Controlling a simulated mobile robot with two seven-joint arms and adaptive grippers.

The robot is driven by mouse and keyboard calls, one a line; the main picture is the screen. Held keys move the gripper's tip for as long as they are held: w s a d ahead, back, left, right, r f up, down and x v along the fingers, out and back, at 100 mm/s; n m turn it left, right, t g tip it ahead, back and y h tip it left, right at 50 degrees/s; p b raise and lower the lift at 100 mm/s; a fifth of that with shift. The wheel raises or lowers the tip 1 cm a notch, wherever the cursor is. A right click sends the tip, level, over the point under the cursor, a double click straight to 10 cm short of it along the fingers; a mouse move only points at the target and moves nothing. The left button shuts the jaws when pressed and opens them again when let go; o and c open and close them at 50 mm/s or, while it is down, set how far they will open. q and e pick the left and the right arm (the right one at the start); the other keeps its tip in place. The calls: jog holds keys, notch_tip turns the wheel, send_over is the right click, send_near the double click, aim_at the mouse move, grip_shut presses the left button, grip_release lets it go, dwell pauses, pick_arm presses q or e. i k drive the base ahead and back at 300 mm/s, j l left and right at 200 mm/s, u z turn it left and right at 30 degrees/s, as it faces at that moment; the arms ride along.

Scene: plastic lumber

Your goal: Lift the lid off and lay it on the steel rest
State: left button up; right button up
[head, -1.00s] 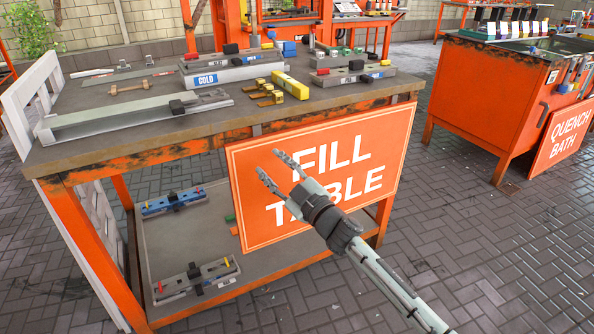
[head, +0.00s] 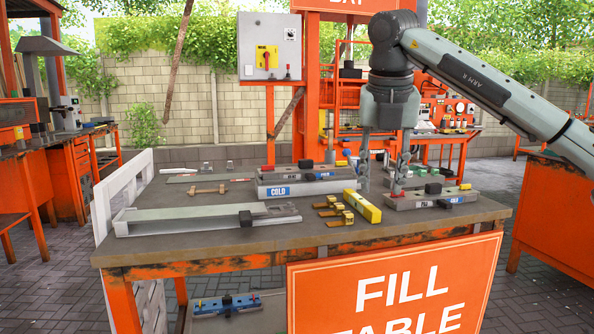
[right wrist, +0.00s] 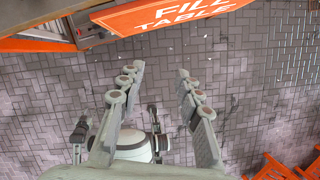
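My right gripper (head: 382,188) hangs fingers-down, open and empty, in the head view. The right wrist view also shows its spread fingers (right wrist: 159,72), with brick paving beyond them and the table at the top edge. So it hangs in front of the table, not over it. On the table are a grey mould stack labelled COLD (head: 305,189) and a second labelled mould (head: 430,203) at right. Their flat top pieces look like lids; I cannot tell which is meant. A long pale metal piece (head: 190,218) lies at left, possibly the steel rest. My left gripper is not in view.
A yellow bar (head: 362,207) and small brass-coloured pieces (head: 335,212) lie between the moulds on the fill table (head: 250,242). The FILL TABLE sign (head: 400,290) hangs on the front. An orange cabinet (head: 550,220) stands at right.

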aim_at(303, 165)
jog(key=i+l+u, duration=0.35)
jog(key=l, duration=0.25)
jog(key=i+l+u, duration=0.5)
jog(key=i+l, duration=0.5)
